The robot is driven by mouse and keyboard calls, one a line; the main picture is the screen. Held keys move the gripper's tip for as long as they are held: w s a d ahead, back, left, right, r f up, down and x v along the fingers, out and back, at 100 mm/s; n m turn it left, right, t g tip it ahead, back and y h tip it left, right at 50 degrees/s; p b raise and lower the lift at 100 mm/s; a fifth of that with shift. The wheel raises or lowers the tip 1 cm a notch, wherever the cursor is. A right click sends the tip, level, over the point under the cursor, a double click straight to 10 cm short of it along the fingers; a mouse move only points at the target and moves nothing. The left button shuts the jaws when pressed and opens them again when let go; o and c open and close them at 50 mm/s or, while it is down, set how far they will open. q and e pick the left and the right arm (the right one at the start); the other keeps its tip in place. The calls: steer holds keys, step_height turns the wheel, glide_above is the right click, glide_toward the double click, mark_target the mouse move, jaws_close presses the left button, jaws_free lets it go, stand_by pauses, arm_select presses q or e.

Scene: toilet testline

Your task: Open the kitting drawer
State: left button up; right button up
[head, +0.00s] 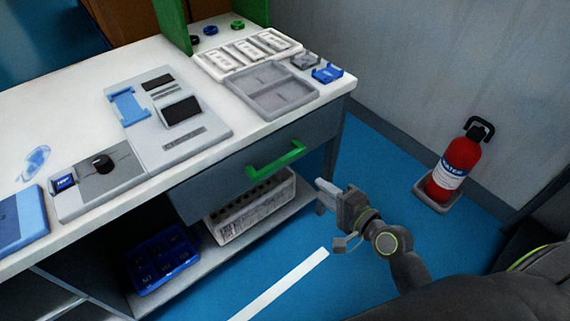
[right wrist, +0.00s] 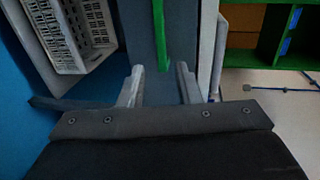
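The kitting drawer (head: 235,172) is a dark grey front under the right part of the white worktop, and it looks shut. Its green bar handle (head: 276,160) sticks out from the front. My right gripper (head: 322,194) is to the right of the handle in the head view, apart from it, with its fingers pointing towards the bench. In the right wrist view the fingers (right wrist: 160,70) are spread with nothing held, and the green handle (right wrist: 159,32) lies ahead, lined up with the gap between them. My left gripper is in neither view.
A lower shelf below the drawer holds a white crate (head: 248,212) and a blue bin (head: 161,262). Grey trays (head: 272,92) and fixtures stand on the worktop. A red fire extinguisher (head: 455,165) stands by the wall at right.

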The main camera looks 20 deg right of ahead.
mark_target(282, 159)
steer(key=b+x, duration=0.1)
steer(key=x, duration=1.6)
steer(key=shift+w, duration=0.1)
steer(key=shift+r, duration=0.1)
jaws_close()
